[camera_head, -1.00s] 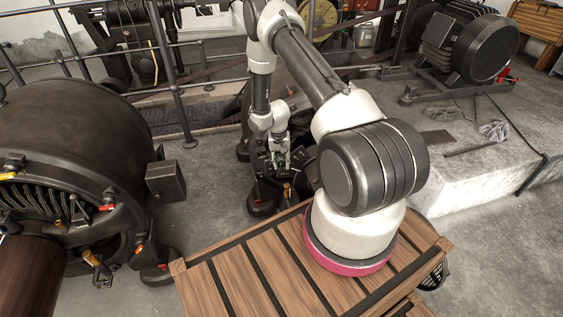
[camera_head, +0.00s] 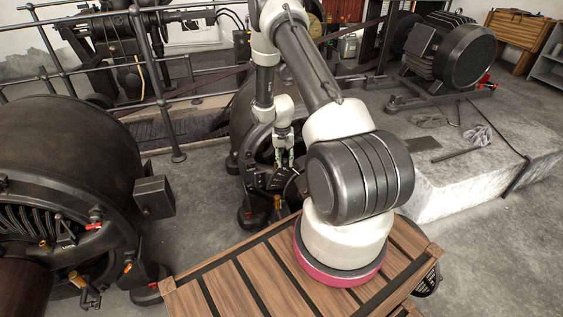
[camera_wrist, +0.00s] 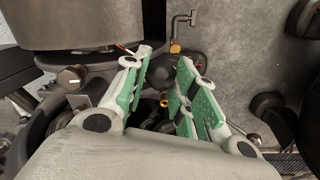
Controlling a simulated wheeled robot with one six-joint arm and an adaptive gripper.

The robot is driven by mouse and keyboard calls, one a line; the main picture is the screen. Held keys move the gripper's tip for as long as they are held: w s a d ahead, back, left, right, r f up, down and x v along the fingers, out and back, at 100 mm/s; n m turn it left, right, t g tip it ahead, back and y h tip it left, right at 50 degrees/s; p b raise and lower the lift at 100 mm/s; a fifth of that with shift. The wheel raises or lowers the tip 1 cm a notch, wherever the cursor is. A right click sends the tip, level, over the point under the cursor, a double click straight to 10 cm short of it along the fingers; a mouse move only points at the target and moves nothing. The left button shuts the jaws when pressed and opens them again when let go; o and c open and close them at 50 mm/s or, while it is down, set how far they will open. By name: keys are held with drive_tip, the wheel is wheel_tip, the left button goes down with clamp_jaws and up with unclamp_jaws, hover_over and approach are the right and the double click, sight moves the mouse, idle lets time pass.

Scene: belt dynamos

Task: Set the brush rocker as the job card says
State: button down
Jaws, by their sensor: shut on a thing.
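My gripper (camera_head: 284,158) is at the dark dynamo behind my arm. Its green-padded fingers show in the wrist view (camera_wrist: 164,82), closed on a dark handle with a round black knob (camera_wrist: 186,72). The knob shows near the tips of the fingers; the rest of what they hold is mostly hidden. I cannot tell whether this is the brush rocker's handle. The job card and any setting marks cannot be made out.
A large dark dynamo (camera_head: 65,150) with red and orange-tipped fittings stands at the left. A slatted wooden platform (camera_head: 235,285) lies in front. Railings run behind. A motor (camera_head: 464,55) stands at the back right, near a pale stone block (camera_head: 440,200) with gloves (camera_head: 479,135).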

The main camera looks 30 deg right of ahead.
drive_tip(key=shift+s+d, duration=0.25)
drive_tip(key=shift+d, duration=0.1)
drive_tip(key=c, duration=1.1)
unclamp_jaws()
drive_tip(key=shift+d+r, duration=0.1)
drive_tip(key=shift+d, duration=0.15)
drive_tip(key=shift+w+a, duration=0.1)
drive_tip(key=shift+a, duration=0.05)
drive_tip(key=shift+r, duration=0.2)
drive_tip(key=r, duration=1.1)
drive_tip(key=shift+w+a+r, duration=0.25)
drive_tip(key=shift+a+r, duration=0.05)
drive_tip(key=shift+a, duration=0.05)
